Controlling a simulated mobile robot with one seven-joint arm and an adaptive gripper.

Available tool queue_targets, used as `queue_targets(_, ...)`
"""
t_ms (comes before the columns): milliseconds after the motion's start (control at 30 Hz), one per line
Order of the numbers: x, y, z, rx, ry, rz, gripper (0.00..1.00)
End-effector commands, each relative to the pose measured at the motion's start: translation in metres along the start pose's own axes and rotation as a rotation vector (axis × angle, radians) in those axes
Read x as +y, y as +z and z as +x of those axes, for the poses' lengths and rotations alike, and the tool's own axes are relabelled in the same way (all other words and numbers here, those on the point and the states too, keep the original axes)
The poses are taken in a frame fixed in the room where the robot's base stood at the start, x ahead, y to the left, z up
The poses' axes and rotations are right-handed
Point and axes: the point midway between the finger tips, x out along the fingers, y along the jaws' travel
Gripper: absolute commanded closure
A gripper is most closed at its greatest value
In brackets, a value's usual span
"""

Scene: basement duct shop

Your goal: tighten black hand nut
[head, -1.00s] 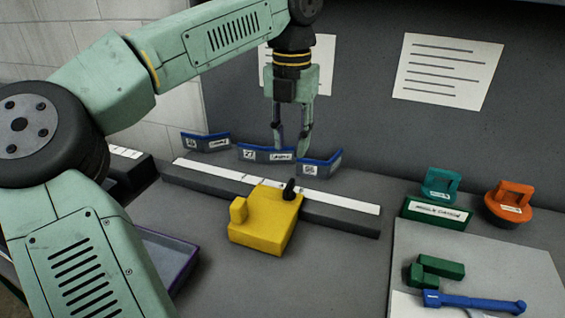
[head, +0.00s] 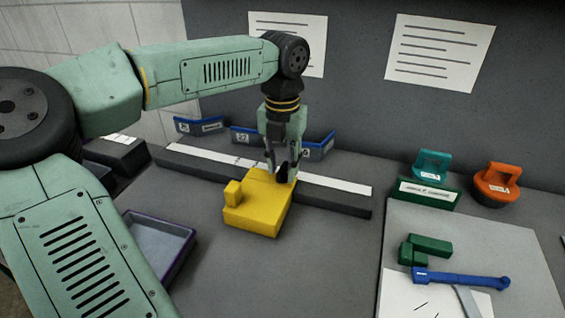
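The black hand nut (head: 283,172) sits on the top of the yellow block (head: 255,207), near its back right corner. The yellow block rests against a long dark bar with a white strip (head: 335,187). My gripper (head: 283,170) points down over the block, with its fingertips around or right beside the nut. The fingers hide most of the nut, and I cannot tell whether they touch it or are closed on it.
A purple-rimmed tray (head: 160,243) lies to the left. Blue labelled holders (head: 318,146) stand behind the bar. A teal handled piece (head: 432,166), an orange handled piece (head: 496,185), green blocks (head: 425,248) and a blue tool (head: 460,279) are on the right.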

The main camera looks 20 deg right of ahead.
Motion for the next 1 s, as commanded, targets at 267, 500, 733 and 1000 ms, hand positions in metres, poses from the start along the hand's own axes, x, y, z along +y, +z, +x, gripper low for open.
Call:
queue_targets(267,-0.0001,0.0001,-0.0001,0.0,0.0,0.0,0.79)
queue_targets(500,-0.0001,0.0001,-0.0003,0.0,0.0,0.0,0.95)
queue_targets(733,-0.0001,0.0001,-0.0003,0.0,0.0,0.0,1.0)
queue_targets(1000,-0.0001,0.0001,-0.0003,0.0,-0.001,0.007,1.0)
